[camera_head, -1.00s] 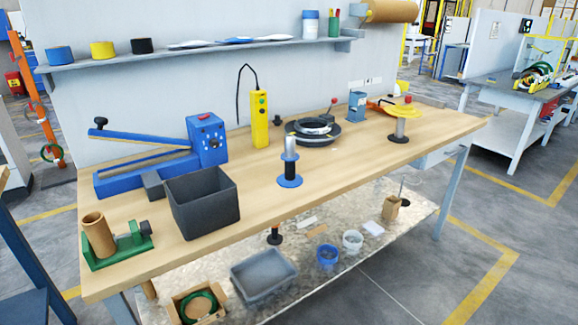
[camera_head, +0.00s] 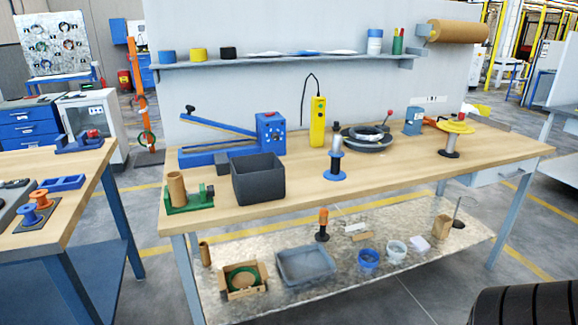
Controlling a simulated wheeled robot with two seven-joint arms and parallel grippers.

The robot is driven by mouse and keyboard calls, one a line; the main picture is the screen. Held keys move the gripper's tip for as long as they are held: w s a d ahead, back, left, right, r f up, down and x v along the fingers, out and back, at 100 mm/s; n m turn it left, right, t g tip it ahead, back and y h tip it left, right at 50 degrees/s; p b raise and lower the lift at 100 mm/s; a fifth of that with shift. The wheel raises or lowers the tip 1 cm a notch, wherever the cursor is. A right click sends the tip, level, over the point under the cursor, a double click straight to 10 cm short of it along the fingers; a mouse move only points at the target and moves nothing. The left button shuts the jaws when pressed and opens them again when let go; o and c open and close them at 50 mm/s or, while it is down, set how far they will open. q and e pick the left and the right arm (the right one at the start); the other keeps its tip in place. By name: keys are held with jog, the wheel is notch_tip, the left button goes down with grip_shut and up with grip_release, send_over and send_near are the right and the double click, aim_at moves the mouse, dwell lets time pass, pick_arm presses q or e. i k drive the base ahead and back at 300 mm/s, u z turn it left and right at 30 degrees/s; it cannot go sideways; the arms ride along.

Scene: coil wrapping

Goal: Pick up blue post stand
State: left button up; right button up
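The blue post stand (camera_head: 335,163) stands upright near the front edge of the wooden workbench (camera_head: 420,172). It has a round blue base, a dark lower post and a silvery upper part. Nothing is touching it. Neither of my grippers shows in the head view.
A dark grey bin (camera_head: 258,180) is left of the stand, and a black coil (camera_head: 367,138) lies behind it to the right. A yellow-topped stand (camera_head: 451,138) is farther right. A lower shelf (camera_head: 330,290) holds small containers. A dark ribbed object (camera_head: 530,305) fills the bottom right corner.

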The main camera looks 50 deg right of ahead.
aim_at(334, 175)
jog(key=u, duration=0.15)
jog(key=i, duration=0.95)
jog(key=z, duration=0.3)
